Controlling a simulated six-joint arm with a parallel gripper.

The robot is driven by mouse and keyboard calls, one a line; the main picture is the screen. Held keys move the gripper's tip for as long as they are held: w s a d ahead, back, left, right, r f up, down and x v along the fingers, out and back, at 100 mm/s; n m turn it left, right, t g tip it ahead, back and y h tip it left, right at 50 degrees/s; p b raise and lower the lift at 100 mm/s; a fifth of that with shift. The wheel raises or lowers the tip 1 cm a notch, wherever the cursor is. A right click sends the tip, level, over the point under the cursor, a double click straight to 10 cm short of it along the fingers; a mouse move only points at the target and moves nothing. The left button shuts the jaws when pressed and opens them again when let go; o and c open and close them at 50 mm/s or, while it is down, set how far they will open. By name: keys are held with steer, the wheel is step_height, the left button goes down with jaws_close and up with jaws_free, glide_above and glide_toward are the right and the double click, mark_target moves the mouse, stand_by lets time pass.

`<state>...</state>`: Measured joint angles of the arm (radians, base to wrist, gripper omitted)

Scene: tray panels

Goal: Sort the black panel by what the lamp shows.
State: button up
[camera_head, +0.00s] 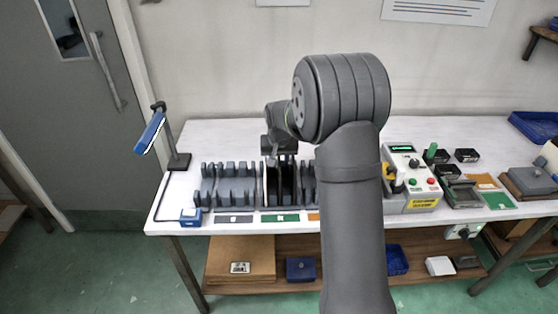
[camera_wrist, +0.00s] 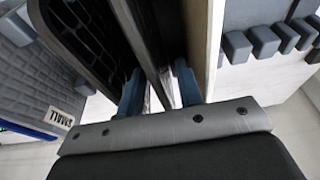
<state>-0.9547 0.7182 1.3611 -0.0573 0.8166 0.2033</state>
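Tall black panels (camera_head: 283,183) stand upright in the middle of the grey rack. My gripper (camera_head: 280,152) is above them, pointing down. In the wrist view, its two blue fingers (camera_wrist: 160,88) stand on either side of a thin dark panel (camera_wrist: 145,45). Light strips show between the panel and each finger, so the gripper looks open around it. Another black panel with a ribbed face (camera_wrist: 80,40) is to the left. The tester box (camera_head: 411,178) with its small green display, green and red buttons stands right of my arm; I cannot make out a lit lamp.
Grey slotted rack bays (camera_head: 228,185) stand left of the panels, with coloured labels along the table's front edge. A blue-headed desk lamp (camera_head: 150,133) is at the left. Black blocks (camera_head: 466,156) and a blue tray (camera_head: 537,125) are at the right. The back of the table is clear.

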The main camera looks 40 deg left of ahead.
steer(key=shift+r, duration=0.1)
steer(key=v, duration=1.7)
steer(key=shift+r, duration=0.15)
steer(key=x, duration=1.7)
steer(key=shift+f, duration=0.25)
